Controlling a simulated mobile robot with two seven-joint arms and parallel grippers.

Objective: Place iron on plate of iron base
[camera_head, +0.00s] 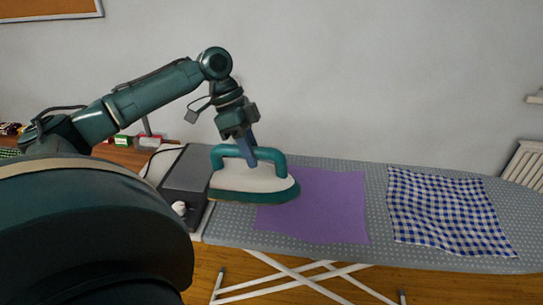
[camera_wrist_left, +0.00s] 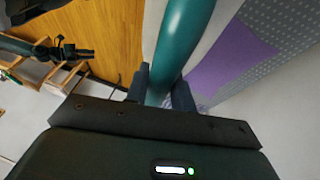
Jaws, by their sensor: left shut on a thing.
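The iron (camera_head: 255,183) has a white body, a teal handle and a teal lower edge. My left gripper (camera_head: 248,152) is shut on its handle from above. In the left wrist view the handle (camera_wrist_left: 180,50) runs between the two fingers of my left gripper (camera_wrist_left: 160,88). The grey iron base (camera_head: 186,172) stands at the left end of the ironing board, just left of the iron. The iron overlaps its right part in the head view, and I cannot tell the gap below the iron. My right gripper is not in view.
The grey dotted ironing board (camera_head: 376,178) carries a purple cloth (camera_head: 330,205) and a blue-and-white checked cloth (camera_head: 445,210). A wooden surface with small boxes (camera_head: 122,141) lies behind at the left. My own body hides the lower left.

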